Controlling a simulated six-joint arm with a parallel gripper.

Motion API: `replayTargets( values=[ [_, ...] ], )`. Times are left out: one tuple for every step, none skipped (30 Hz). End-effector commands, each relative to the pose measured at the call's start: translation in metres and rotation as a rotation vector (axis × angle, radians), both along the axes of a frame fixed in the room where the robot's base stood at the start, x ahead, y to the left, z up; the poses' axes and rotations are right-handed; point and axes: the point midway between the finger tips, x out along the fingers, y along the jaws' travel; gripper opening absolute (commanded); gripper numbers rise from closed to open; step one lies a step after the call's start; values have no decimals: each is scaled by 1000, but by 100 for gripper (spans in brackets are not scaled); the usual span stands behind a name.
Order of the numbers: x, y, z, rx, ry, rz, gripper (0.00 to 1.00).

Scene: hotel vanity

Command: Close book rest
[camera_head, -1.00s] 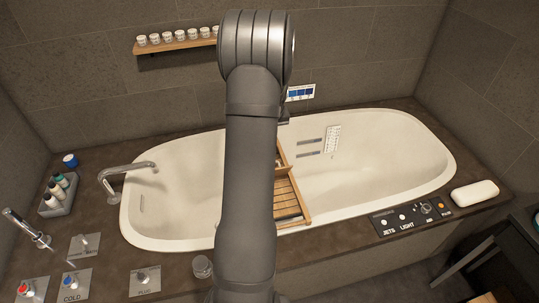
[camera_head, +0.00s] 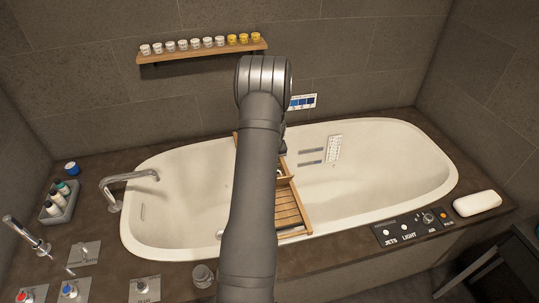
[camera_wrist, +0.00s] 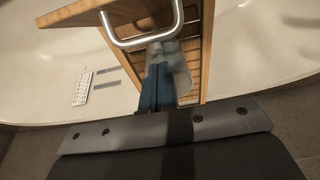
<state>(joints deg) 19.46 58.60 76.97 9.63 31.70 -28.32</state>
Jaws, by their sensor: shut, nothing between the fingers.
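A slatted wooden bath tray (camera_head: 291,211) lies across the white tub, partly hidden behind my arm. In the wrist view, a flat wooden panel (camera_wrist: 85,12) that looks like the book rest stands out at an angle above the tray slats (camera_wrist: 193,62). A bent metal bar (camera_wrist: 112,32) crosses in front of the wood. My gripper (camera_wrist: 160,62) is shut and empty, with its blue-grey fingers reaching toward the panel and bar. Whether they touch either one cannot be told. In the head view my arm hides the gripper and most of the book rest.
The tub (camera_head: 385,160) is open and empty to the right of the tray. A wall shelf (camera_head: 205,49) with small jars is behind. Controls (camera_head: 412,227), a white pillow (camera_head: 477,203), a faucet (camera_head: 125,182) and a glass (camera_head: 202,275) line the rim.

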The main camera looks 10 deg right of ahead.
Motion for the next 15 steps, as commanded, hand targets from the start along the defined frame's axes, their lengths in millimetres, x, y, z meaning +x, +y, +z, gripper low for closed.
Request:
replayTargets(
  values=[
    [-7,-1,3,0,-1,-2,0],
    [-11,-1,3,0,0,-2,0],
    [-14,-1,3,-1,-1,-1,0],
    [-17,-1,3,-1,-1,-1,0],
    [-19,-1,3,-1,-1,-1,0],
    [-22,-1,4,-1,-1,-1,0],
    [-23,-1,4,-1,-1,-1,0],
    [-24,-1,4,-1,-1,-1,0],
    [-26,-1,4,-1,-1,0,0],
    [-26,-1,4,-1,0,0,0],
    [-27,-1,4,-1,0,0,0],
    [-27,-1,4,-1,0,0,0],
    [-27,-1,4,-1,0,0,0],
    [-27,-1,4,-1,0,0,0],
    [-27,-1,4,-1,0,0,0]
  ],
)
